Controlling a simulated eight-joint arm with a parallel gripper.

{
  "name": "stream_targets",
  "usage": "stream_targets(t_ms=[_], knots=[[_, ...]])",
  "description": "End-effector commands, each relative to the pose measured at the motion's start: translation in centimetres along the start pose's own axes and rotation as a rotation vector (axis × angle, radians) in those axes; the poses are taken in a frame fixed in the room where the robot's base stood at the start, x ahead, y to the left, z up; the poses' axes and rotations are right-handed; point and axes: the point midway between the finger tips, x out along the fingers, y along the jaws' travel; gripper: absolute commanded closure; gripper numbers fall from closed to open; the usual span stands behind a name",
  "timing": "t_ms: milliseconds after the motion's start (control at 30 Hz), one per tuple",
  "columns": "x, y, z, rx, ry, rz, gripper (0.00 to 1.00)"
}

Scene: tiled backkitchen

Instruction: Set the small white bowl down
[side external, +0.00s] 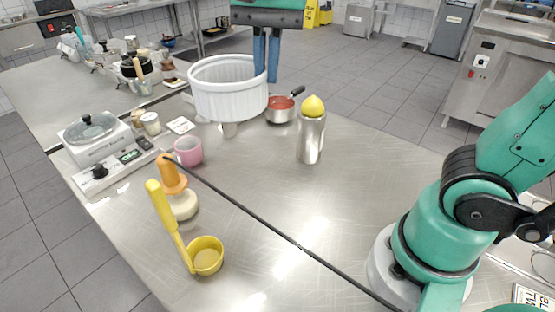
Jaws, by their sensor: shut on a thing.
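The white bowl (228,93) is ribbed, round and upright. It appears raised above the steel table, with a small pale object showing below it. My gripper (266,70) comes down from the top of the view with two blue fingers at the bowl's right rim. It is shut on that rim. The bowl's inside is partly visible and looks empty. The exact gap between the bowl and the table cannot be told from this one view.
Right of the bowl are a small pan (281,115) of red contents and a steel cylinder (311,140) topped by a lemon (313,106). A pink cup (188,152), yellow ladle (206,256) and hotplate (103,150) stand nearer. The table's middle (260,185) is mostly clear, crossed by a dark line.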

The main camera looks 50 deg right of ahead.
Motion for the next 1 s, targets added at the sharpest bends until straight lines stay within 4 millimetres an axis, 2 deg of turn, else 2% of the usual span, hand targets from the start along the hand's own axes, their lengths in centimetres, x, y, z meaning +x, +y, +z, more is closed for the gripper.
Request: stream_targets(t_ms=[33,167,300,400,500,633,767,867,1000], knots=[[-0.1,0.1,-2.7,0.100,0.006,0.000,1.00],[-0.1,1.5,-9.2,0.338,0.020,0.000,1.00],[0.2,5.0,-16.0,0.589,0.035,0.000,1.00],[0.5,8.3,-20.0,0.748,0.045,0.000,1.00],[0.8,11.3,-22.8,0.871,0.052,0.000,1.00],[1.1,14.2,-24.8,0.973,0.058,0.000,1.00],[1.5,15.5,-25.6,1.015,0.061,0.000,1.00],[2.9,15.7,-25.8,1.022,0.062,0.000,1.00],[6.1,15.9,-25.7,1.020,0.061,0.000,1.00]])
